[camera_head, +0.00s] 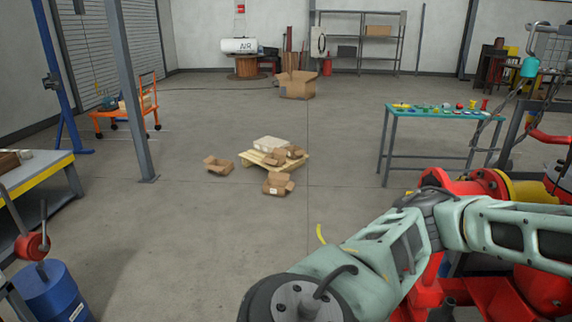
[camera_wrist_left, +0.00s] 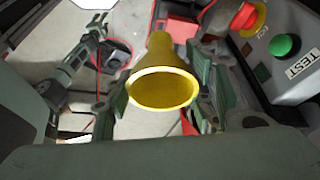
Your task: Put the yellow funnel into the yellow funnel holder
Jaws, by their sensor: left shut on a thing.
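The yellow funnel (camera_wrist_left: 163,88) is between the fingers of my left gripper (camera_wrist_left: 155,100) in the left wrist view. The gripper is shut on it. The funnel's wide mouth faces the camera and its narrow end points away, toward the top of the picture. My left gripper does not show in the head view. In the head view an arm of mine reaches in from the right, and its wrist fills the bottom middle; no gripper fingers show there. I cannot make out the yellow funnel holder in either view.
A grey control box with a green button (camera_wrist_left: 284,45), a red stop button (camera_wrist_left: 245,17) and a TEST label is close on the right in the wrist view. Red pump parts (camera_head: 535,290) stand at the lower right. A teal-topped table (camera_head: 440,113) with small items stands behind.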

